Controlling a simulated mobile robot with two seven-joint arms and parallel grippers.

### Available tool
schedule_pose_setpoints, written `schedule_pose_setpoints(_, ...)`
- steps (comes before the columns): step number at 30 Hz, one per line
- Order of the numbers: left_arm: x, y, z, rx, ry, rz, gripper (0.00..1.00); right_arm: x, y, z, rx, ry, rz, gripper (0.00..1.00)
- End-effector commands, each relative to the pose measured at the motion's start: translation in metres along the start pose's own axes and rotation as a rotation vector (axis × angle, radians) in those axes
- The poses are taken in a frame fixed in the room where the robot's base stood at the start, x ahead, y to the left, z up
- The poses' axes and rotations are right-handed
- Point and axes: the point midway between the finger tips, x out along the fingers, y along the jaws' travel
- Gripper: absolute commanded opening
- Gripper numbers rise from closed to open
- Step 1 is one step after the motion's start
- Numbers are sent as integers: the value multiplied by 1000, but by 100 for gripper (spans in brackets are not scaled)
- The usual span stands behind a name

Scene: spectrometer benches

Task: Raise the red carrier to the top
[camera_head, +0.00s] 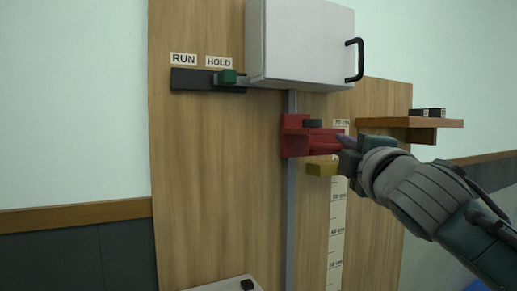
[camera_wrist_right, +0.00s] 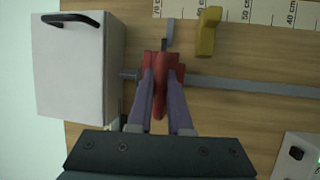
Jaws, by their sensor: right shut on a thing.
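The red carrier (camera_head: 296,141) sits on the grey vertical rail (camera_head: 291,220) in the head view, a short way below the white box. My right gripper (camera_head: 345,143) comes from the right and is shut on the carrier's projecting red part. In the right wrist view both fingers (camera_wrist_right: 162,78) lie on either side of that red part of the carrier (camera_wrist_right: 161,98). My left gripper is not in view.
The white box (camera_head: 305,42) with a black handle hides the rail's upper part. A green knob (camera_head: 228,77) sits on the dark slot at the HOLD end. A wooden shelf (camera_head: 400,122) with black blocks stands out at the right, close above my right arm.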

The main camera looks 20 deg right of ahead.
Motion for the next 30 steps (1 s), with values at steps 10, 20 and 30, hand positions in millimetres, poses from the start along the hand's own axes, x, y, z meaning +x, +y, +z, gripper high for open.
schedule_pose_setpoints(10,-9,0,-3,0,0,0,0,2,15,-2,1,5,11,0)
schedule_pose_setpoints(20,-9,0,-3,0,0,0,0,2,16,-2,1,5,13,29)
schedule_pose_setpoints(30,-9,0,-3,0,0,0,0,2,12,-1,0,2,4,47)
